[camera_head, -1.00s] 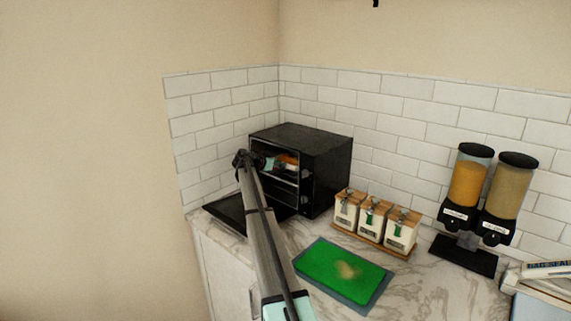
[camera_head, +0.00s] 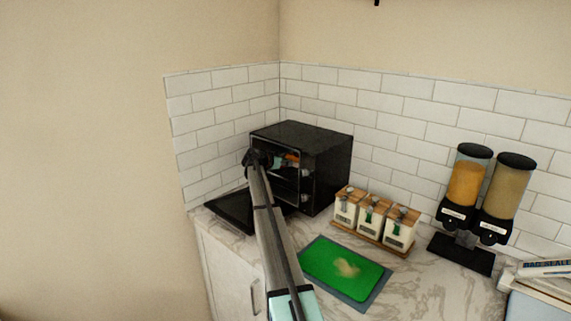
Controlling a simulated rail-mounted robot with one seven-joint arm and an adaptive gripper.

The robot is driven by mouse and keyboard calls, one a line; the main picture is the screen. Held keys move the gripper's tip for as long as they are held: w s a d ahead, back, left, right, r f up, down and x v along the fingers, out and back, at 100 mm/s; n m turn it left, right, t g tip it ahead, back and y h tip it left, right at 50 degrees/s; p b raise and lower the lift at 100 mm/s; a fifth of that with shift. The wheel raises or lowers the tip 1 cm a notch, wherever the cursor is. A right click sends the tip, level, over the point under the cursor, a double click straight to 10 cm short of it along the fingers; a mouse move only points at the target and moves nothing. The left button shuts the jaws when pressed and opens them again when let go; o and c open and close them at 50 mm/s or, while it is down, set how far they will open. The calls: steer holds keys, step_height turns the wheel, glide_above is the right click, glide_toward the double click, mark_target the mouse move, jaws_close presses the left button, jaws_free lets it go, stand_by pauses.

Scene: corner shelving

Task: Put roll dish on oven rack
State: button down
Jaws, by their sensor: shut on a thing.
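The black oven (camera_head: 325,150) stands in the corner of the counter with its door (camera_head: 228,208) folded down. My arm reaches in from the lower front, and my gripper (camera_head: 279,161) is at the oven's opening, small and partly hidden by my arm. An oven rack (camera_head: 287,174) shows as a thin light line below the dish. I cannot tell whether the dish touches the rack.
Right of the oven stand several white canisters with wooden lids (camera_head: 376,217). A green board (camera_head: 345,270) lies on the marble counter in front of them. Two cereal dispensers (camera_head: 482,195) stand farther right. A tiled wall closes off the back and left.

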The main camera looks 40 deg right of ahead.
steer(key=c, duration=1)
jaws_free()
steer(key=shift+r, duration=0.1)
steer(key=shift+r+p, duration=0.1)
steer(key=shift+p, duration=0.25)
steer(key=b+v, duration=0.4)
steer(key=v, duration=0.8)
steer(key=shift+s, duration=0.1)
